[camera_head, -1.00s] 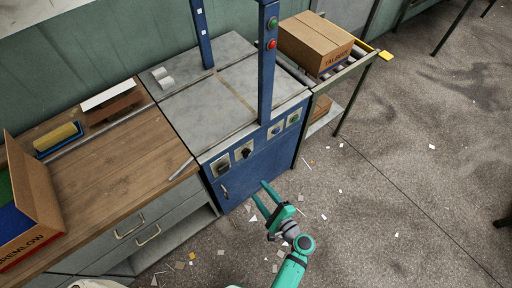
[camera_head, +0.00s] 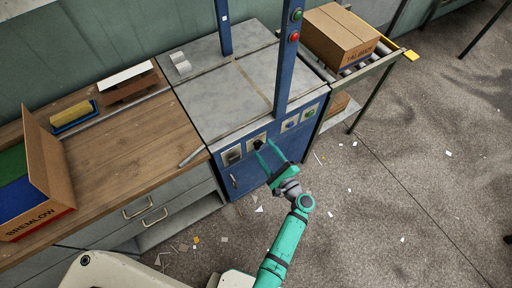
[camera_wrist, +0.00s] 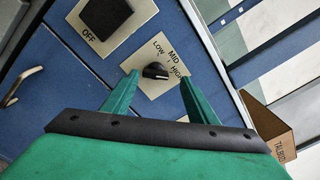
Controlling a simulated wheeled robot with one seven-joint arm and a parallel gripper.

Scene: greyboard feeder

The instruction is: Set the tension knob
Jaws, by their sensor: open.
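The tension knob (camera_wrist: 155,70) is a small black dial on a pale plate lettered LOW, MID and HIGH. A small pale mark shows on its right side, toward HIGH, but its exact setting is hard to read. In the head view its plate (camera_head: 254,138) sits on the front of the blue machine (camera_head: 238,180). My gripper (camera_wrist: 159,77) is open, with one green finger on each side of the knob in the picture and the knob between the tips. I cannot tell whether the fingers touch it. My gripper (camera_head: 265,149) partly covers the knob in the head view.
A larger black switch (camera_wrist: 106,15) marked OFF is left of the knob. A blue post (camera_head: 285,70) rises above the panel. A wooden bench (camera_head: 130,140) adjoins at left, and a carton (camera_head: 340,38) sits on rollers at right.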

